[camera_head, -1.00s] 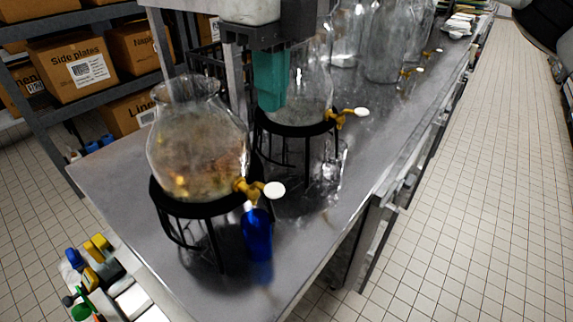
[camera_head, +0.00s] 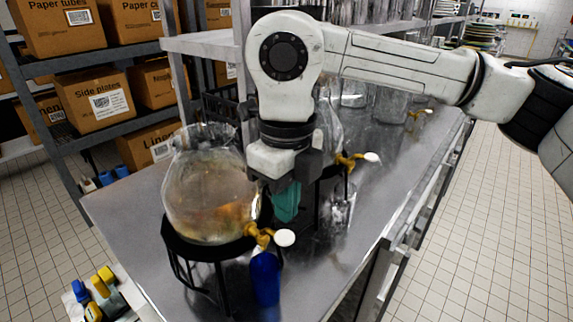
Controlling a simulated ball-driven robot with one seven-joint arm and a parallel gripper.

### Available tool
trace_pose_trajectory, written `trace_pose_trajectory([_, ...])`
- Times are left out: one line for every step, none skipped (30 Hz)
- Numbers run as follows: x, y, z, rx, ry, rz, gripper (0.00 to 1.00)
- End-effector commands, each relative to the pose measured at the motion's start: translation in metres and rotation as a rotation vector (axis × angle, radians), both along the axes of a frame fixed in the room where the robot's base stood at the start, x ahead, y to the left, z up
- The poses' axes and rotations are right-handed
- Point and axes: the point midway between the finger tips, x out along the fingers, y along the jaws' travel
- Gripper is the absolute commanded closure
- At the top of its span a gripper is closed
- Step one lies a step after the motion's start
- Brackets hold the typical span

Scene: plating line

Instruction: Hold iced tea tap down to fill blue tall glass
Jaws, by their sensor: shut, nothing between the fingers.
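The near glass dispenser (camera_head: 195,190) holds a brownish iced tea with pieces in it and sits on a black stand. Its brass tap (camera_head: 259,235) with a round white handle (camera_head: 285,238) sticks out on the right side. The blue tall glass (camera_head: 265,280) stands upright on the counter beneath this tap. My gripper (camera_head: 286,215) points down with teal fingers shut and empty. In the picture it is just above the white handle, with a small gap; depth between them is hard to tell. My arm covers part of the dispenser's right side.
A second dispenser behind has its own tap with a white handle (camera_head: 371,157), and a clear glass (camera_head: 340,212) stands below it. More glass jars line the steel counter (camera_head: 150,230). A shelf with cardboard boxes (camera_head: 95,98) is at left. Tiled floor is clear at right.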

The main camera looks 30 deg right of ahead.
Motion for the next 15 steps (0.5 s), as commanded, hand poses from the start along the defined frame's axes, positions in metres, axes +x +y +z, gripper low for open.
trace_pose_trajectory([-0.001, 0.000, -0.007, 0.003, 0.003, 0.000, 1.00])
trace_pose_trajectory([0.000, 0.000, -0.011, 0.002, 0.003, 0.000, 1.00])
trace_pose_trajectory([0.000, 0.000, -0.017, 0.002, 0.003, 0.000, 1.00])
trace_pose_trajectory([-0.001, 0.000, -0.021, 0.002, 0.003, 0.000, 1.00])
trace_pose_trajectory([0.000, 0.000, -0.025, 0.002, 0.002, 0.000, 1.00])
trace_pose_trajectory([0.000, 0.000, -0.029, 0.002, 0.002, -0.001, 1.00])
trace_pose_trajectory([0.000, 0.000, -0.032, 0.003, 0.002, -0.001, 1.00])
trace_pose_trajectory([0.000, 0.000, -0.034, 0.002, 0.002, -0.001, 1.00])
trace_pose_trajectory([0.000, 0.000, -0.037, 0.001, 0.000, -0.001, 1.00])
trace_pose_trajectory([0.000, 0.000, -0.038, 0.000, 0.000, -0.001, 1.00])
trace_pose_trajectory([0.000, 0.000, -0.040, 0.000, -0.001, -0.001, 1.00])
trace_pose_trajectory([0.000, 0.000, -0.041, 0.000, -0.001, -0.001, 1.00])
trace_pose_trajectory([0.000, 0.000, -0.041, 0.000, -0.001, -0.001, 1.00])
trace_pose_trajectory([0.000, 0.000, -0.042, 0.000, -0.001, -0.001, 1.00])
trace_pose_trajectory([0.000, 0.000, -0.042, 0.000, -0.001, -0.001, 1.00])
